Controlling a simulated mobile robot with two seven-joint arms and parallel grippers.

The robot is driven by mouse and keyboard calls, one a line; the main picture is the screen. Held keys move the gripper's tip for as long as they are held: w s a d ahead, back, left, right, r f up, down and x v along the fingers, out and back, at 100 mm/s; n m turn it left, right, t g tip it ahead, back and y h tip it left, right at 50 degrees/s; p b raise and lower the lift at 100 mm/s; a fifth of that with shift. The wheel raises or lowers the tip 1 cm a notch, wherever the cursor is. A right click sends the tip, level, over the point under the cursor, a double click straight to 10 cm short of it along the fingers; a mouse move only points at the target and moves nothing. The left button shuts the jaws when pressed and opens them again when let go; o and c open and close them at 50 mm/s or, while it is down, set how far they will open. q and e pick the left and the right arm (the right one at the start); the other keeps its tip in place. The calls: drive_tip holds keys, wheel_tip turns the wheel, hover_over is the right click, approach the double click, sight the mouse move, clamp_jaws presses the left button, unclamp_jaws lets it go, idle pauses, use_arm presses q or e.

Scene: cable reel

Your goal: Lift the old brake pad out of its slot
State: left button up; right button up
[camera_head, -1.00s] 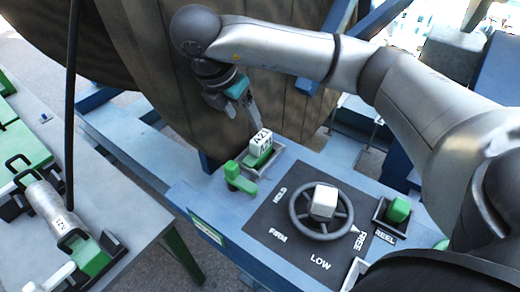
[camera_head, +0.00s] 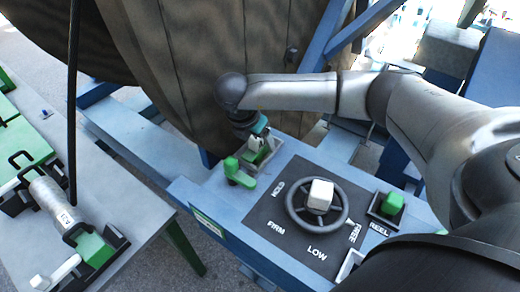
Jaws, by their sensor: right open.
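The slot (camera_head: 275,147) has a pale metal rim around the pad. My left gripper is not in view.
A green lever (camera_head: 238,173) stands just in front of the slot. A black handwheel (camera_head: 317,208) with a white hub sits on the labelled panel. The big wooden reel (camera_head: 200,75) stands close behind.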

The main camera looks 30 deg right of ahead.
drive_tip(key=shift+f, duration=0.15)
clamp_jaws()
idle(0.5)
idle(0.4)
